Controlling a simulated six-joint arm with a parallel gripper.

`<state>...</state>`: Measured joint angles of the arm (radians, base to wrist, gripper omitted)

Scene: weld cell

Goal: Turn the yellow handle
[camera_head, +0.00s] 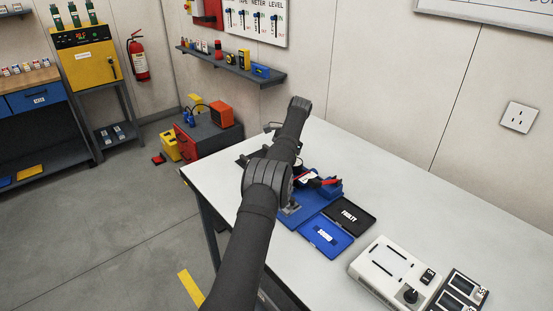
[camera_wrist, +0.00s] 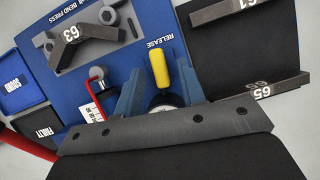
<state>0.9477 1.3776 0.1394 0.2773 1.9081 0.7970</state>
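The yellow handle (camera_wrist: 160,69) shows in the wrist view as a short, rounded bar beside the white word RELEASE on a blue plate (camera_wrist: 135,60). My gripper (camera_wrist: 158,88) comes in from the bottom of that view. Its two blue-grey fingers stand apart, one to each side of the handle's lower end, with no clear contact. How deep the handle sits between them I cannot tell. A round, light-rimmed part (camera_wrist: 165,100) is partly hidden below the handle. In the head view my arm hides the handle and my gripper.
A blue bend press (camera_wrist: 100,20) carries a dark bent piece marked 63 (camera_wrist: 90,32). A dark bar marked 65 (camera_wrist: 285,84) lies at the right. The FAULTY tray (camera_head: 350,215) and a blue tray (camera_head: 326,238) sit beside the press. A white instrument (camera_head: 385,270) stands nearer on the table (camera_head: 420,200).

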